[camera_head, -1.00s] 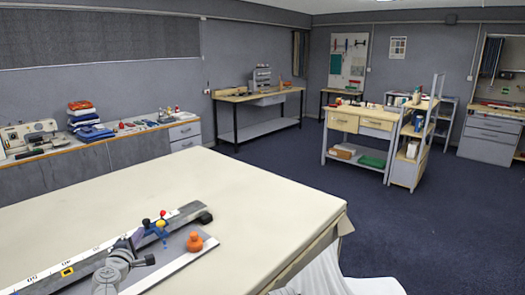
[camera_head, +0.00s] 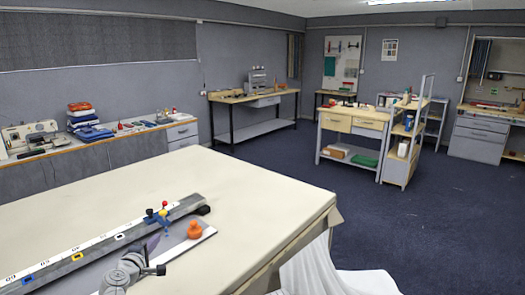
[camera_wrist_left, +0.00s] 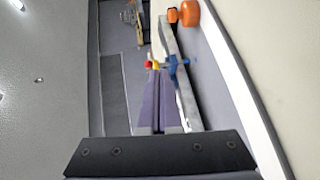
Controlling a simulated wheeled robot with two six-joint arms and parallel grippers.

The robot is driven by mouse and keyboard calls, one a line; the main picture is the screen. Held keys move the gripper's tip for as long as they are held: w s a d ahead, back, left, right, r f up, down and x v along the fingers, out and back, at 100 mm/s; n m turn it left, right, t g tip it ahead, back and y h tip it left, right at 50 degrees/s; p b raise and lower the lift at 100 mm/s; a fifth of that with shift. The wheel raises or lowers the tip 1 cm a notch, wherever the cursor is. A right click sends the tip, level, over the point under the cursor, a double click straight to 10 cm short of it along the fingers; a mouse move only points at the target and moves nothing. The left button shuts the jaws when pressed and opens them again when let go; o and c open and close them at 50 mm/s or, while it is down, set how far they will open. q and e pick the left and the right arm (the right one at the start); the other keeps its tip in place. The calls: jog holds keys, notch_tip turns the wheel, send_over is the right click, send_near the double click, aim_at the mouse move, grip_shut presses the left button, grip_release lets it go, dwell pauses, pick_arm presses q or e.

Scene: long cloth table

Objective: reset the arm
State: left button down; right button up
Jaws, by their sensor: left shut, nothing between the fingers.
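My left gripper (camera_head: 154,241) is low over the near part of the cloth table (camera_head: 250,200), beside a long grey rail with a white scale strip (camera_head: 95,250). In the left wrist view its purple-grey fingers (camera_wrist_left: 157,78) are together and empty. A blue clamp piece with a yellow and a red ball (camera_head: 160,217) sits on the rail just beyond the fingertips. An orange knob (camera_head: 194,230) stands on the grey board to its right. My right gripper is not in view.
The far and right parts of the table are bare. White cloth (camera_head: 325,270) hangs off its right front edge. Beyond are a side counter with a sewing machine (camera_head: 30,136), a workbench (camera_head: 250,97) and a wooden trolley (camera_head: 352,124), with open carpet between.

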pick_arm(q)
jog(key=d+f+m+g+h, duration=0.1)
jog(key=d+m, duration=0.1)
jog(key=d, duration=0.3)
jog(key=s+d+f+m+g+h, duration=0.1)
jog(key=d+f+m, duration=0.1)
jog(key=d, duration=0.3)
jog(key=s+d+f+m+g+h+p, duration=0.1)
jog(key=d+f+m+g+h, duration=0.1)
jog(key=d, duration=0.3)
jog(key=shift+s+d+f+m, duration=0.1)
jog(key=shift+s+d+m, duration=0.15)
jog(key=shift+m, duration=0.45)
jog(key=s+d+f+m+g, duration=0.5)
jog(key=s+d, duration=0.1)
jog(key=d, duration=0.3)
jog(key=s+d+f+m+g+y+p, duration=0.1)
jog(key=s+f+m+g+y, duration=0.1)
jog(key=s, duration=0.6)
jog(key=s+d+f+m+g+y+p, duration=0.1)
jog(key=s+m+g+y, duration=0.3)
jog(key=s, duration=0.5)
jog(key=d+f+m+g, duration=0.1)
jog(key=m, duration=0.1)
jog(key=shift+s+d+f+m, duration=0.15)
jog(key=shift+s+d+m, duration=0.1)
jog(key=shift+m, duration=0.15)
